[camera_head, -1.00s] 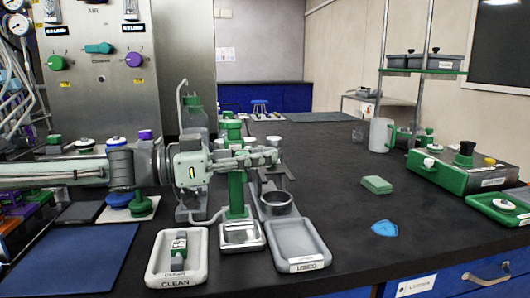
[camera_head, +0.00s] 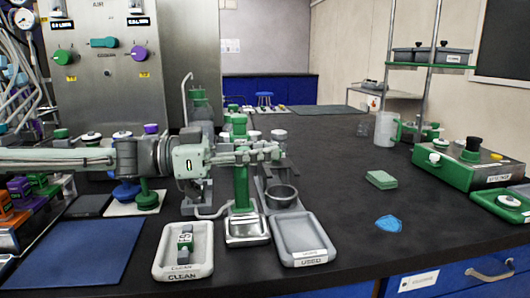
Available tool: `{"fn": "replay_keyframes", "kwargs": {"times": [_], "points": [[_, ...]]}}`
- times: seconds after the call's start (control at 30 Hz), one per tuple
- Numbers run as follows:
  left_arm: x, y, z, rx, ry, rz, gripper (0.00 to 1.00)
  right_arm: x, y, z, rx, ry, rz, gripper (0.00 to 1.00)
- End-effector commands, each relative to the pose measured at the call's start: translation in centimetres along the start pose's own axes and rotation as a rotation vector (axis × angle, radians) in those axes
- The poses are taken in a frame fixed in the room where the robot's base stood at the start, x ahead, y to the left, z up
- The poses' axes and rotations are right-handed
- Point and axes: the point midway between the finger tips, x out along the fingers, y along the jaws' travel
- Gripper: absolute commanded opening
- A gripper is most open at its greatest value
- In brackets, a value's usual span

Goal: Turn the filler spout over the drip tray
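The filler is a green post (camera_head: 241,186) standing at the middle of the bench. A square metal drip tray (camera_head: 247,231) sits at its foot. My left arm reaches in from the left, and my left gripper (camera_head: 268,153) lies level across the upper part of the post. Its fingers point right and overlap the post, so I cannot tell whether they touch or hold anything. The spout is not clearly visible; the gripper covers that area. My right gripper is not in view.
A white tray labelled CLEAN (camera_head: 183,268) and a grey tray labelled USED (camera_head: 300,240) flank the drip tray. A metal cup (camera_head: 282,195) stands right of the post. A green sponge (camera_head: 381,180) and blue cloth (camera_head: 389,223) lie right, with free bench around them.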

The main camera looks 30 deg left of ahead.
Motion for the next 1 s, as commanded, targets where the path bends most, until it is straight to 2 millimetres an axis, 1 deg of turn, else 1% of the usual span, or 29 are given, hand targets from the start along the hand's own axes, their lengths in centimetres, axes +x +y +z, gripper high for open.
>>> {"fn": "replay_keyframes", "kwargs": {"times": [0.03, 0.13, 0.17, 0.57, 1.0], "points": [[0.0, -0.1, -0.1, 0.001, 0.001, -0.001, 0.25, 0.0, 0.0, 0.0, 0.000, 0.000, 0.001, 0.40], [0.0, 0.0, 0.0, 0.001, 0.000, 0.000, 0.37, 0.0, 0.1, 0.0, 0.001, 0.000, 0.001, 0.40], [0.0, 0.0, 0.0, 0.000, 0.000, 0.000, 0.38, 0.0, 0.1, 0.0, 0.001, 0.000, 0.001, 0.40], [-0.2, 0.1, 0.0, 0.001, 0.000, 0.001, 0.38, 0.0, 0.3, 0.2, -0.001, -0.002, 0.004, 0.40], [-2.4, 0.0, -0.2, 0.005, 0.003, 0.000, 0.38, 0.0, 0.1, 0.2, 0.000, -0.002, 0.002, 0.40]]}}
